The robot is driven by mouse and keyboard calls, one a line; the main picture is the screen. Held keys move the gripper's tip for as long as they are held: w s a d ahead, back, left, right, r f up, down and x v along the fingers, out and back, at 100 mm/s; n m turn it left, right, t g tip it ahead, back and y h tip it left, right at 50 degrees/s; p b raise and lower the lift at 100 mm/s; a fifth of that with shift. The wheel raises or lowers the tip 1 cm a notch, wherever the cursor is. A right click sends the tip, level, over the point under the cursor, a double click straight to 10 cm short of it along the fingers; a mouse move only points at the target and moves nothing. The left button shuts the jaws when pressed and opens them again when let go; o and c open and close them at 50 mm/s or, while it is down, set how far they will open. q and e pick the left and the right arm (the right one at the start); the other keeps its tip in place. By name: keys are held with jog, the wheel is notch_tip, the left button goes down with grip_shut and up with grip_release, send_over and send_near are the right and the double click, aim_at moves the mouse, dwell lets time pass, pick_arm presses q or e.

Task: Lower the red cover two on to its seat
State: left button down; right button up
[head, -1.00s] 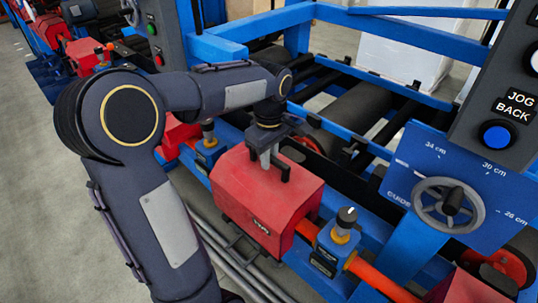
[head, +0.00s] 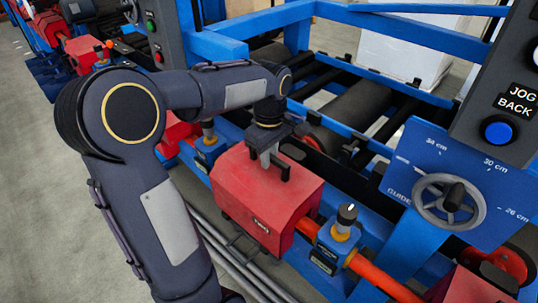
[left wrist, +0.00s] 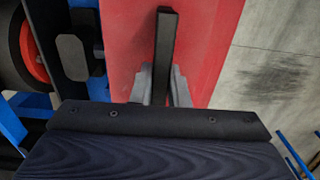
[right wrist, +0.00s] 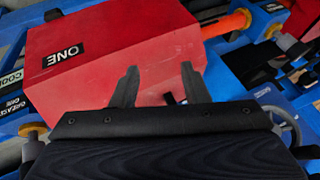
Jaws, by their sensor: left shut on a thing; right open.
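The red cover two (head: 262,195) is a boxy red hood with a black bar handle (head: 283,168) on top. It sits over the orange shaft, left of a blue bearing block (head: 335,245); its front label is too small to read surely. My left gripper (head: 270,158) comes from above and is shut on the handle. In the left wrist view its fingers (left wrist: 162,85) close on the black handle (left wrist: 166,45) over the red top (left wrist: 205,50). Whether the cover's lower edge touches its seat is hidden. My right gripper (right wrist: 155,85) is open and empty, in front of a red cover labelled ONE (right wrist: 110,60).
A guide handwheel (head: 449,204) on a blue scale panel and a dark jog-back control box (head: 495,100) stand on the right. Blue frame beams (head: 400,80) and dark rollers lie behind the cover. Another blue bearing block (head: 207,150) is left of it. Grey floor is free at left.

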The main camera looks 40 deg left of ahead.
pick_arm(q)
jog(key=shift+f, duration=0.2)
dwell(0.4)
jog(key=c, duration=1.3)
grip_release()
notch_tip(320, 180, up, 8)
jog(key=shift+f+p, duration=0.1)
jog(key=shift+p, duration=0.35)
notch_tip(320, 180, up, 8)
jog(key=p, duration=0.8)
